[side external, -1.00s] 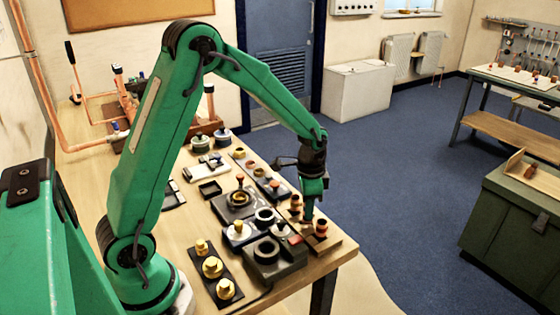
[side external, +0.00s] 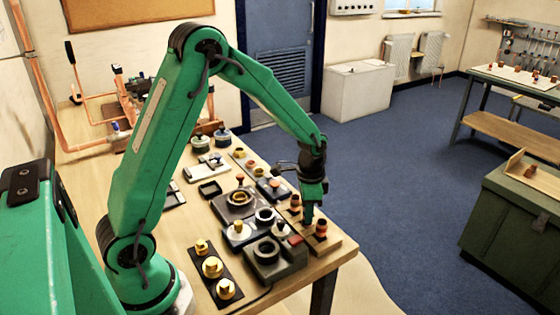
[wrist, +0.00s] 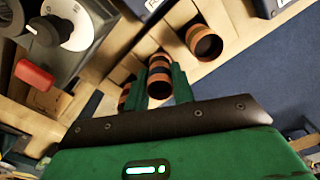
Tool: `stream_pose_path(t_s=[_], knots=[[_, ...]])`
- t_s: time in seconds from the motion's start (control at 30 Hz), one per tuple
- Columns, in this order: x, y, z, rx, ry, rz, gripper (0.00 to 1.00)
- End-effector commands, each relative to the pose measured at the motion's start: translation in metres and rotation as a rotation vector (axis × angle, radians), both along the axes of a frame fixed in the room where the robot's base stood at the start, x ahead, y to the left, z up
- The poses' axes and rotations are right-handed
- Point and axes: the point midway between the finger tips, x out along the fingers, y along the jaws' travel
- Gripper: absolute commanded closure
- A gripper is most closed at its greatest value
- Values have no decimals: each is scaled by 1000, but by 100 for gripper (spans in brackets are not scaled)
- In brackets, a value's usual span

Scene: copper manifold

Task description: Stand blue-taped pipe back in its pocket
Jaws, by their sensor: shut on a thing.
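My gripper (side external: 308,217) points down at the wooden pipe block (side external: 332,246) at the table's right front corner. In the wrist view my fingers (wrist: 161,88) are shut on a short copper pipe with a dark, bluish tape band (wrist: 160,70). The held pipe stands between two other pipes, close to upright. My fingers hide its lower part, so I cannot tell how deep it sits in its pocket. One neighbouring copper pipe (side external: 321,228) stands on the near side and another (side external: 295,202) on the far side.
A grey fixture with a dark ring (side external: 266,250) stands left of the block, close to my gripper. A red piece (wrist: 34,76) lies near it in the wrist view. Yellow fittings (side external: 212,267) stand on a dark strip further left. Open floor lies beyond the table's right edge.

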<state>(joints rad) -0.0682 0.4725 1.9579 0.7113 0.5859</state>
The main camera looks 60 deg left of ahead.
Motion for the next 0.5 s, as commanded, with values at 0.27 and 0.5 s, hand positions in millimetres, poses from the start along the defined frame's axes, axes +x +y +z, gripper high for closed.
stream_pose_path(t_s=[0.27, 0.5], knots=[[0, 0, -4, 0, 0, 0, 100], [0, 0, -7, 0, 0, 0, 100]])
